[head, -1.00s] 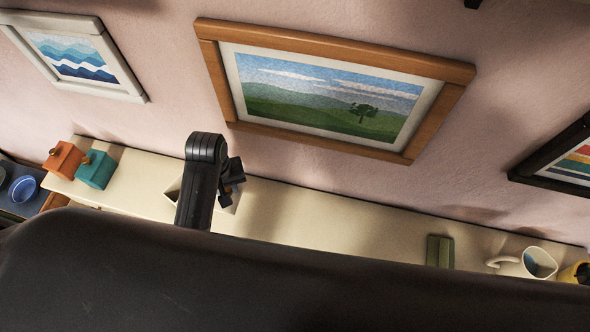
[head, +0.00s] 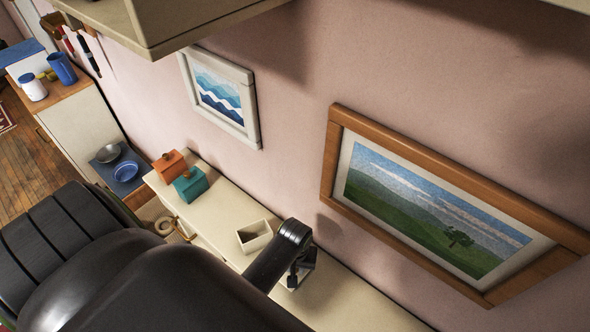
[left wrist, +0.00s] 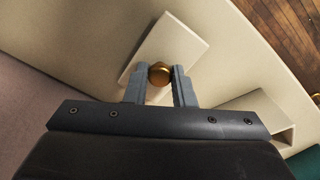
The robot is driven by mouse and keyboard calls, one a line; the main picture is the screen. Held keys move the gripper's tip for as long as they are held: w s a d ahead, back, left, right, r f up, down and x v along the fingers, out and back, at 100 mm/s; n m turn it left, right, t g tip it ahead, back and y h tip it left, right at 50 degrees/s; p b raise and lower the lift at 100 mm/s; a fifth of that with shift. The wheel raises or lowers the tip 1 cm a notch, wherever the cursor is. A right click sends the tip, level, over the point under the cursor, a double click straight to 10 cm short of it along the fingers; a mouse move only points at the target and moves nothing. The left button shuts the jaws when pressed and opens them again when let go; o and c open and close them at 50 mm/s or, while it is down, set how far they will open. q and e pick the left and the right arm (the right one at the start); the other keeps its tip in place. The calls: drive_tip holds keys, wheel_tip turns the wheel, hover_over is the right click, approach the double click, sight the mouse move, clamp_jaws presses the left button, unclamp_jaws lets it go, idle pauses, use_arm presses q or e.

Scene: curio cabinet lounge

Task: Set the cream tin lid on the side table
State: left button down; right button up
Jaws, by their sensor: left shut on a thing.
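The cream tin lid (left wrist: 180,45) is a flat pale rectangle with a brass knob (left wrist: 159,73). My left gripper (left wrist: 159,85) is shut on the knob, with a finger on each side. In the head view the left gripper (head: 293,278) is over the pale cabinet top, and the lid is mostly hidden behind it. The open cream tin (head: 255,236) stands just left of it and shows at the right in the left wrist view (left wrist: 262,116). I cannot tell how high the lid is above the top. I cannot identify the side table. My right gripper is out of view.
Orange (head: 170,165) and teal (head: 190,184) lidded tins stand on the cabinet top (head: 355,308), left of the open tin. A blue bowl (head: 127,171) and a grey bowl (head: 108,153) are farther left. A wall shelf (head: 160,25) overhangs above.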

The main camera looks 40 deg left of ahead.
use_arm(q)
drive_tip(key=shift+f, duration=0.25)
drive_tip(key=shift+f, duration=0.1)
drive_tip(key=c, duration=1.2)
unclamp_jaws()
drive_tip(key=shift+c, duration=0.2)
wheel_tip(320, 180, up, 12)
drive_tip(key=b, duration=0.2)
